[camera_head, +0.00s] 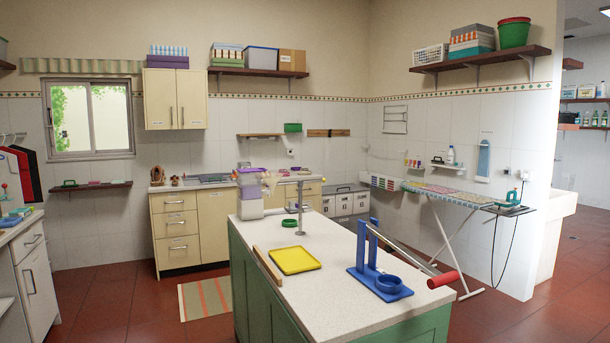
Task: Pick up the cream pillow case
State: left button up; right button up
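I cannot make out a cream pillow case for certain in the head view. A patterned cloth or cover in pink, yellow and green lies on the ironing board (440,191) at the right; I cannot tell whether any separate piece of cloth lies on it. Neither of my grippers shows in this view.
A green island with a pale top (330,285) stands in front, bearing a yellow tray (295,260) and a blue stand (376,265) with a long red-handled lever. An iron (510,200) sits at the board's right end. Red floor (115,300) is open at the left.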

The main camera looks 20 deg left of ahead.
aim_at(305, 170)
jog(key=i+j+u, duration=0.3)
jog(key=j+u, duration=0.15)
jog(key=j, duration=0.15)
jog(key=i+j+u, duration=1.05)
jog(key=i, duration=0.8)
jog(key=i+j+u, duration=0.15)
jog(key=i, duration=2.7)
jog(key=i+z, duration=0.2)
jog(key=i, duration=0.3)
jog(key=i+z, duration=0.2)
jog(key=i, duration=0.25)
jog(key=i+j+z, duration=0.2)
jog(key=i, duration=0.3)
jog(key=i+j+z, duration=0.15)
jog(key=i, duration=0.3)
jog(key=i+l+z, duration=0.15)
jog(key=i+z, duration=0.25)
jog(key=i+l+z, duration=0.1)
jog(key=z, duration=0.3)
jog(key=i+j+z, duration=0.1)
jog(key=i+z, duration=0.3)
jog(key=i+j+z, duration=0.15)
jog(key=i+z, duration=0.25)
